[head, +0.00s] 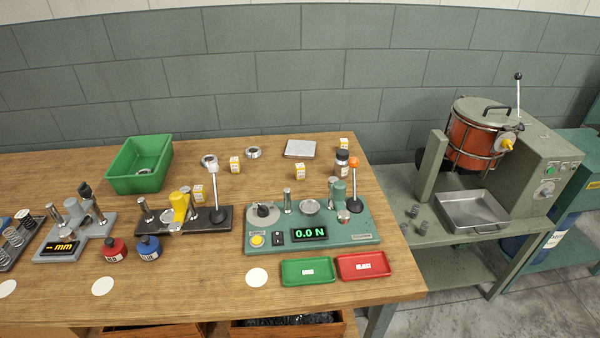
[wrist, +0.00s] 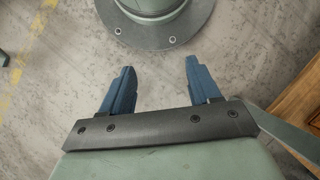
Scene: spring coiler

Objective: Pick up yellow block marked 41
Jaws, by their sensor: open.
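Several small yellow-and-white blocks stand on the wooden workbench in the head view. One block (head: 235,164) is left of the middle, another block (head: 300,172) is in the middle, a third block (head: 344,144) is near the back right, and another (head: 198,193) is behind the black lever fixture. Their numbers are too small to read, so I cannot tell which is 41. My gripper (wrist: 160,66) shows only in the wrist view, open and empty above the concrete floor, with no block near it.
The workbench (head: 190,280) carries a green bin (head: 140,164), a green force tester (head: 310,225), a black lever fixture (head: 185,218), red and blue bottles, and green (head: 308,271) and red (head: 363,266) trays. A machine with an orange drum (head: 473,140) stands right. The bench edge (wrist: 300,105) shows in the wrist view.

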